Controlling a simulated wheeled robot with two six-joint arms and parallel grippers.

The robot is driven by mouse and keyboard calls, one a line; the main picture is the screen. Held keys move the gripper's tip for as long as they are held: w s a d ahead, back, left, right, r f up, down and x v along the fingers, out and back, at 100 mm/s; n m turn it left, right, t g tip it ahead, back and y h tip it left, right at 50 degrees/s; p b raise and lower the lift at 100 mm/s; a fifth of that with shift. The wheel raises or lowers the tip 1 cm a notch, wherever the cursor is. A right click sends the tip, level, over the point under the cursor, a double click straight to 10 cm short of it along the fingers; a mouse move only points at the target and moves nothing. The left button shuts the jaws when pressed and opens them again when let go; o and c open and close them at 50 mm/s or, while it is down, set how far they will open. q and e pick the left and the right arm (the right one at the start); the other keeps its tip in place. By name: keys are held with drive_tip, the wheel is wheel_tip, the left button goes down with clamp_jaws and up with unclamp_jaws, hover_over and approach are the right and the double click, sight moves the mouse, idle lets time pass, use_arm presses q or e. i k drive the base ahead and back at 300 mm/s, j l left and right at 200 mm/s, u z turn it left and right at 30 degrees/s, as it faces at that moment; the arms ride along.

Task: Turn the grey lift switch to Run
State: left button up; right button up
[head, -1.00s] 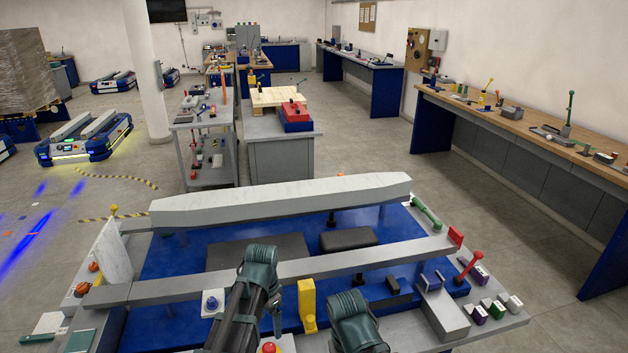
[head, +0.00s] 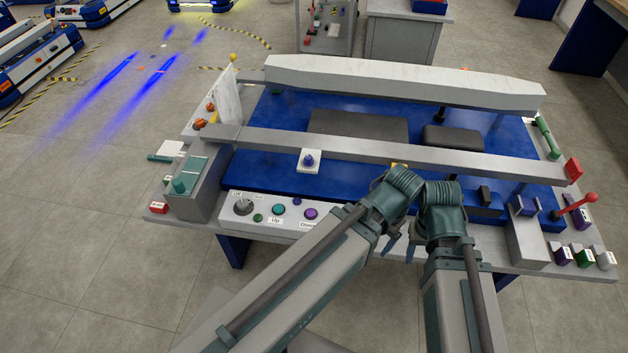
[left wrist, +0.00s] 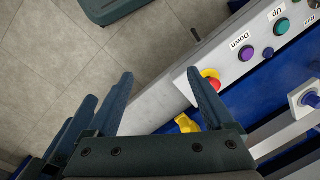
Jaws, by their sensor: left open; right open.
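The grey lift switch (head: 243,206) is a round knob at the left end of the sloped control panel (head: 335,222) in the head view. The label beside it is too blurred to read fully, so I cannot tell its setting. My left gripper (head: 387,245) is right of the panel's Down button, well away from the switch. In the left wrist view, the left gripper (left wrist: 160,74) is open and empty, near a red stop button (left wrist: 214,84) on yellow. My right gripper (head: 411,250) is close beside the left one, partly hidden by the arms, and holds nothing visible.
The teal Up button (head: 278,209) and purple Down button (head: 310,213) sit right of the switch. The floor at front left is clear.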

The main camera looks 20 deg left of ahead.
sight(242, 204)
drive_tip(key=u, duration=1.55)
